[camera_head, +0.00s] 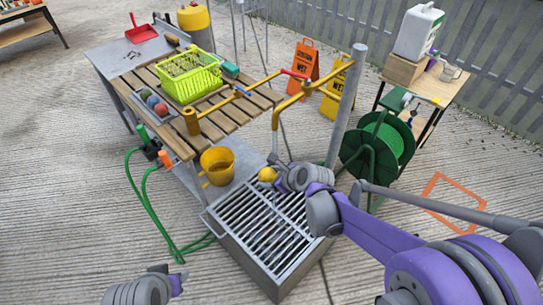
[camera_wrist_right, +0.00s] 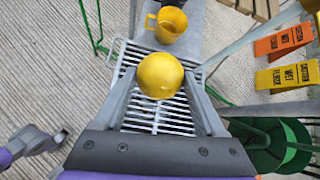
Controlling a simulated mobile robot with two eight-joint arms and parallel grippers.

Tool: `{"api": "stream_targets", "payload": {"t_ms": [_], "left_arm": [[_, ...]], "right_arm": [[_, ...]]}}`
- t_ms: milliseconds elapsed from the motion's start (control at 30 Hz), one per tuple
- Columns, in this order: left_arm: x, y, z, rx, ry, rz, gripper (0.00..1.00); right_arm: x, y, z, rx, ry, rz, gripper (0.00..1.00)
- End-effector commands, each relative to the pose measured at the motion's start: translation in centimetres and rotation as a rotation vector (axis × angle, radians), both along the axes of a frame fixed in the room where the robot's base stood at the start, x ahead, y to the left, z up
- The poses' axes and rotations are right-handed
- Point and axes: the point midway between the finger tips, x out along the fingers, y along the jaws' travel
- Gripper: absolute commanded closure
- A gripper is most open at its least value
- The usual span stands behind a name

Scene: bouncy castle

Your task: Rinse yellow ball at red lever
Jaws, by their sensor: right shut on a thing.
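The yellow ball (camera_head: 267,174) is held in my right gripper (camera_wrist_right: 160,88), above the grated drain (camera_head: 262,232). In the right wrist view the ball (camera_wrist_right: 160,75) sits between both fingers. The red lever (camera_head: 295,74) is on a yellow pipe, up and behind the ball. That pipe bends down to a spout (camera_head: 275,125), whose lower end appears above or just behind the ball; the exact gap is unclear. No water stream is visible. Part of my left arm shows low at left; its gripper (camera_wrist_right: 60,135) is small and its jaw state is unclear.
A slatted table (camera_head: 220,115) carries a green basket (camera_head: 188,75) and a tray of balls (camera_head: 153,102). A blue lever (camera_head: 242,91) is on another pipe. A yellow bucket (camera_head: 217,166) stands behind the drain. A grey post (camera_head: 347,105) and green hose reel (camera_head: 380,145) stand right.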

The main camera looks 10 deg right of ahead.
Motion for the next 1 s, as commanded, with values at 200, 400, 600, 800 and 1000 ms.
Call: {"api": "stream_targets", "payload": {"t_ms": [200,400,600,800,1000], "left_arm": [[0.3,0.0,1.2,0.000,-0.005,0.000,0.55],[0.5,0.0,2.2,0.000,-0.010,0.000,0.55],[0.7,0.0,2.7,0.000,-0.013,0.000,0.55],[0.7,0.0,2.6,0.000,-0.012,0.000,0.55],[0.7,0.0,2.6,0.000,-0.012,0.000,0.55]], "right_arm": [[-1.7,0.7,1.7,0.001,-0.002,0.001,0.80],[-3.1,1.1,2.9,0.000,-0.001,0.001,0.80],[-4.1,1.4,3.6,0.000,-0.001,0.001,0.80],[-4.1,1.4,3.5,0.000,0.000,0.000,0.80],[-4.1,1.4,3.5,0.000,0.000,0.000,0.80]]}}
